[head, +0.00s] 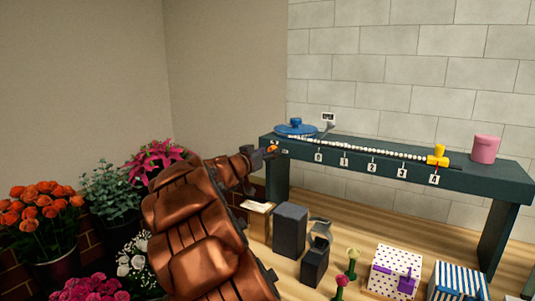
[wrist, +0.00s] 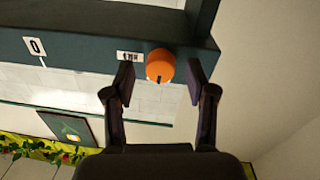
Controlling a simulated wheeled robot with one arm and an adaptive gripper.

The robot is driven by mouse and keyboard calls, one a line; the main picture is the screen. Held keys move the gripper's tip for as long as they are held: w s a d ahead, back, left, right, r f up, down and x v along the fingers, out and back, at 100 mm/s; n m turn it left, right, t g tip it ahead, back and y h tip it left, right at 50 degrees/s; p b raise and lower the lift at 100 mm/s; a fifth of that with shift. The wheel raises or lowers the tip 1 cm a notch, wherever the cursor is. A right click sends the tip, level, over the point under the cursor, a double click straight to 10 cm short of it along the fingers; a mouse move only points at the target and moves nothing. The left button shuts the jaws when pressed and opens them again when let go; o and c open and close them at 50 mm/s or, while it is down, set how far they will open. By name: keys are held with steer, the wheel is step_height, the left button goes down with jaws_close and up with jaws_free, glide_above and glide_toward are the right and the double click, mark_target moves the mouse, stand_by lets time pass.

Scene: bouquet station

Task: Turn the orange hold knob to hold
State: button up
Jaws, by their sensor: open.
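The orange hold knob (wrist: 160,64) sits on the front face of the dark green shelf beam (wrist: 85,52). A short dark mark shows near the knob's lower edge, and a small white label (wrist: 129,56) too small to read is left of it. My gripper (wrist: 160,80) is open, with one fingertip on each side of the knob; a gap shows on both sides, wider on the right. In the head view my gripper (head: 267,155) is at the beam's left end, partly hiding the orange knob (head: 273,148).
A blue round reel (head: 296,129), a line of white beads (head: 370,147), a yellow piece (head: 438,157) and a pink cup (head: 485,149) are on the shelf. Numbered tags run along its front. Dark boxes (head: 290,229) and gift boxes (head: 396,271) stand below; flowers (head: 45,215) stand left.

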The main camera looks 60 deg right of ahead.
jaws_close()
stand_by(0.4)
steer(key=shift+w+m+p, duration=0.1)
steer(key=shift+m+p, duration=0.6)
steer(key=shift+p, duration=0.4)
steer(key=shift+f+m+t+y+b, duration=0.1)
steer(key=shift+m+t+y+b, duration=0.15)
steer(key=shift+m+b, duration=2.9)
steer(key=shift+m+t+y+b, duration=0.2)
steer(key=shift+m+b, duration=1.25)
steer(key=shift+m, duration=3.3)
steer(key=shift+s, duration=0.2)
